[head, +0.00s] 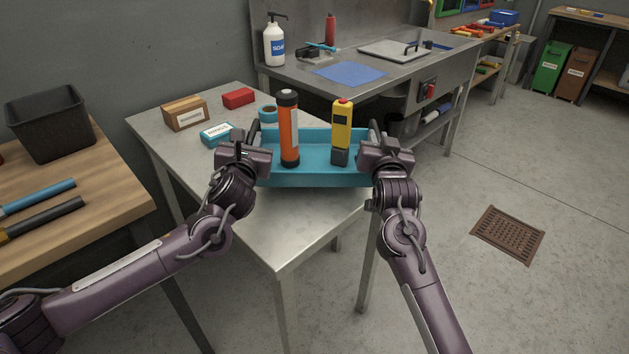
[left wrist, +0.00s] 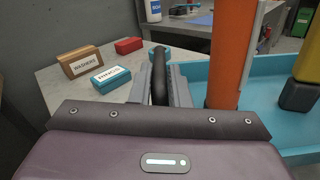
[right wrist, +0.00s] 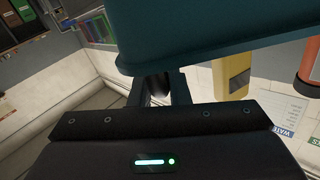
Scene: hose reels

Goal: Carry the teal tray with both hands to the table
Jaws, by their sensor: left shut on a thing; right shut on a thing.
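The teal tray (head: 315,180) is over the front right part of the grey metal table (head: 285,235); I cannot tell whether its bottom touches the tabletop. An orange cylinder with black ends (head: 289,138) and a yellow device with a red top (head: 342,125) stand upright in it. My left gripper (head: 250,148) is shut on the tray's left black handle, which shows between the fingers in the left wrist view (left wrist: 158,78). My right gripper (head: 380,146) is shut on the right handle, mostly hidden by the gripper. In the right wrist view the tray wall (right wrist: 200,35) fills the top.
On the table's far left part are a brown labelled box (head: 185,114), a red box (head: 238,98), a teal labelled box (head: 217,133) and a teal roll (head: 267,114) close behind the tray. A wooden bench (head: 110,205) is at left, a steel sink counter (head: 400,70) behind. Floor is open at right.

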